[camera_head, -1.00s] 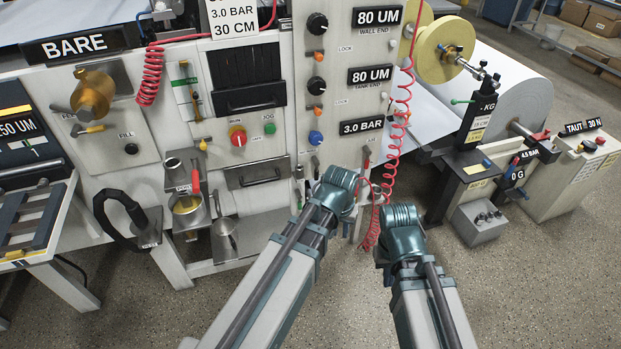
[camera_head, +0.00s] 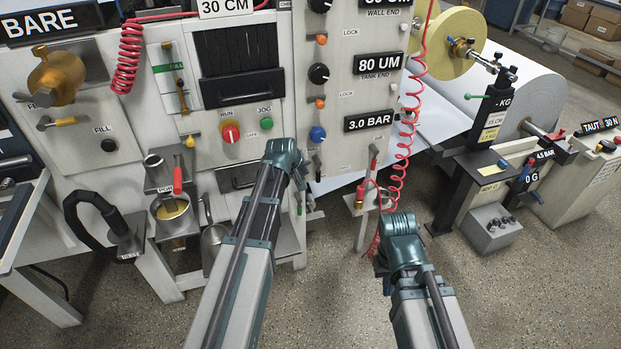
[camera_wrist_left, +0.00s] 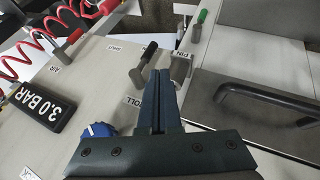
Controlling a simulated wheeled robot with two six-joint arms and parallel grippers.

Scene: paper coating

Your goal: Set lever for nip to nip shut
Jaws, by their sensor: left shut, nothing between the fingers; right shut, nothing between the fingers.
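A small dark-handled lever (camera_wrist_left: 143,62) stands on the pale machine panel in the left wrist view, by a small label that is hard to read and a ROLL label. In the head view a dark lever (camera_head: 317,164) shows below the blue knob. I cannot read a nip label, so I cannot confirm which lever is the nip one. My left gripper (camera_wrist_left: 161,78) is shut and empty, its tips close to the dark lever; contact is unclear. In the head view the left wrist (camera_head: 284,155) partly hides that area. My right gripper (camera_head: 378,262) is shut and empty, low over the floor.
A drawer handle (camera_wrist_left: 265,97) projects at right. The blue knob (camera_head: 317,134), 3.0 BAR sign (camera_head: 368,121) and red coiled hose (camera_head: 398,160) are near the left wrist.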

